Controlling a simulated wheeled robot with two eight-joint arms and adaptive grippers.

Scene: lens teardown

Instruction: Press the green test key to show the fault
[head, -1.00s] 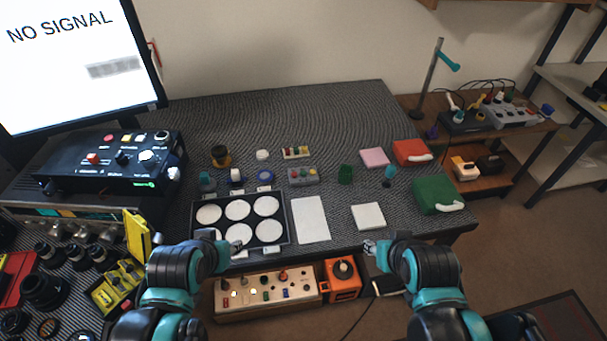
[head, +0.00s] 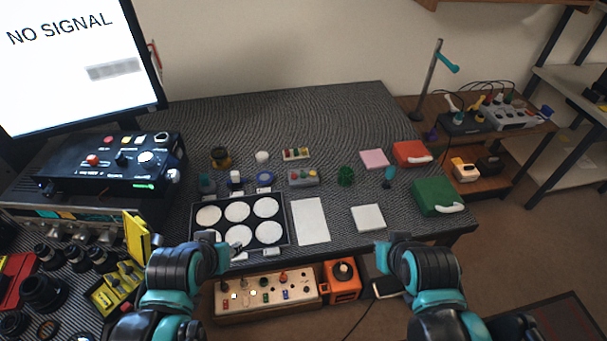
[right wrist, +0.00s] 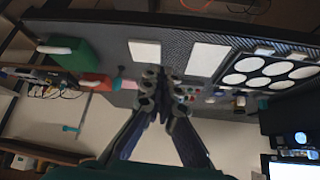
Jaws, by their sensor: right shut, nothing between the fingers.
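I cannot tell which button is the green test key. The monitor (head: 70,65) at the upper left reads NO SIGNAL. My right gripper (right wrist: 160,78) is shut and empty in the right wrist view, above the table; its fingers are hardly visible in the head view. My left gripper (head: 236,247) is near the front edge of the lens tray; its jaw opening is unclear.
A black unit (head: 115,170) with knobs stands left, under the monitor. The tray (head: 192,225) holds several white discs. White pads (head: 310,220), a green cylinder (head: 345,176), a green case (head: 437,195) and a red case (head: 411,152) lie on the table. The back is clear.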

